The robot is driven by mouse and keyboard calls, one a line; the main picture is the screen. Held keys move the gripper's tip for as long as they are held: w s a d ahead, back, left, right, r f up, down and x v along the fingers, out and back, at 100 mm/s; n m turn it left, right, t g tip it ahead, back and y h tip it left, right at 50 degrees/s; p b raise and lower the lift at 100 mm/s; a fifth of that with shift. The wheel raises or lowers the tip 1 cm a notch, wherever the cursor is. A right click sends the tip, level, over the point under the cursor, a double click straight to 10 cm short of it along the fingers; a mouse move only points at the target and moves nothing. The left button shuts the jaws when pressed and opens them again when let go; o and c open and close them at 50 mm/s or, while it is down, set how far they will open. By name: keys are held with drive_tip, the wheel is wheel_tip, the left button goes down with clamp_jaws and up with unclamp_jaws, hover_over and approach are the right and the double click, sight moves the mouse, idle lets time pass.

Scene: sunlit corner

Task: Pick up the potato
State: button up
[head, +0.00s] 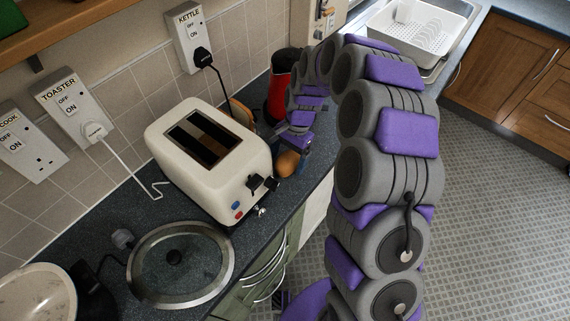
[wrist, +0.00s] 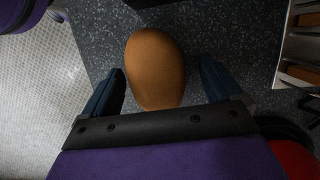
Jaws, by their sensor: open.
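The potato (wrist: 155,68) is a brown, egg-shaped thing on the dark speckled counter. In the wrist view it lies between the two dark blue fingers of my gripper (wrist: 162,88), with a gap to the right finger and a smaller one to the left. The gripper is open. In the head view the potato (head: 288,163) shows at the counter's front edge, right of the toaster, partly hidden by my gripper (head: 297,140).
A cream toaster (head: 208,155) stands close to the left of the potato. A red kettle (head: 282,84) stands behind my gripper. A glass lid (head: 181,262) lies on the near counter. The counter edge drops to the floor.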

drive_tip(key=shift+s+d+f, duration=0.1)
drive_tip(key=shift+d+f, duration=0.2)
drive_tip(key=shift+d+r, duration=0.1)
drive_tip(key=shift+d, duration=0.1)
drive_tip(key=shift+a, duration=0.75)
drive_tip(key=c, duration=0.6)
drive_tip(key=shift+c, duration=0.6)
drive_tip(key=shift+d, duration=0.6)
drive_tip(key=c, duration=0.5)
drive_tip(key=shift+a, duration=0.1)
drive_tip(key=shift+c, duration=0.2)
